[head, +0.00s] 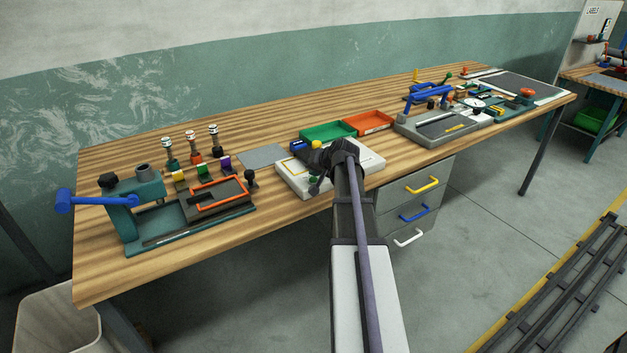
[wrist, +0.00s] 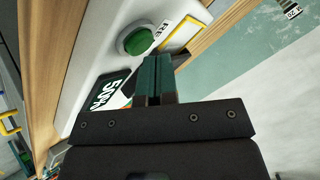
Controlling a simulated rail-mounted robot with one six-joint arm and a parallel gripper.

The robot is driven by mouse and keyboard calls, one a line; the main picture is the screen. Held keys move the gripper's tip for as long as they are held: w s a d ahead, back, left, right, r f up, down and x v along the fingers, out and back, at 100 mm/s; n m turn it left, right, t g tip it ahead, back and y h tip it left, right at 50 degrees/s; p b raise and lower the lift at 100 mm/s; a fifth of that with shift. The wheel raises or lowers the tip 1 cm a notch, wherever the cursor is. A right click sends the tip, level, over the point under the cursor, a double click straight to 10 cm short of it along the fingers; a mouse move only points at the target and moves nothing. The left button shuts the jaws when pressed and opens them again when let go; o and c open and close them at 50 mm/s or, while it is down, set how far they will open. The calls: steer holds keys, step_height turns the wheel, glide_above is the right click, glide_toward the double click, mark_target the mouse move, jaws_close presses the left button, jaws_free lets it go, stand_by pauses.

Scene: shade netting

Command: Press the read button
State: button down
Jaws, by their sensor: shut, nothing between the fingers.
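A white device (head: 295,187) sits near the front edge of the wooden bench in the head view, partly hidden by my arm. In the wrist view, its white casing (wrist: 88,40) carries a round green button (wrist: 135,40). A partly hidden label (wrist: 165,28) beginning "RE" is beside the button. My gripper (wrist: 155,62) is shut and empty, its fingertips at the button's lower right edge in the wrist view. I cannot tell whether they touch it. In the head view, my dark gripper (head: 320,170) is over the device and hides part of it.
A dark display (wrist: 98,94) is partly hidden by my gripper. Green (head: 327,132) and orange (head: 370,122) trays stand behind the device.

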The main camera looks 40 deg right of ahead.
mark_target(315, 178)
steer(key=shift+f+b, duration=0.5)
stand_by(0.4)
stand_by(0.3)
steer(key=shift+r+p, duration=0.9)
steer(key=shift+r, duration=0.05)
step_height(315, 178, up, 5)
steer(key=p, duration=0.5)
steer(key=shift+r, duration=0.1)
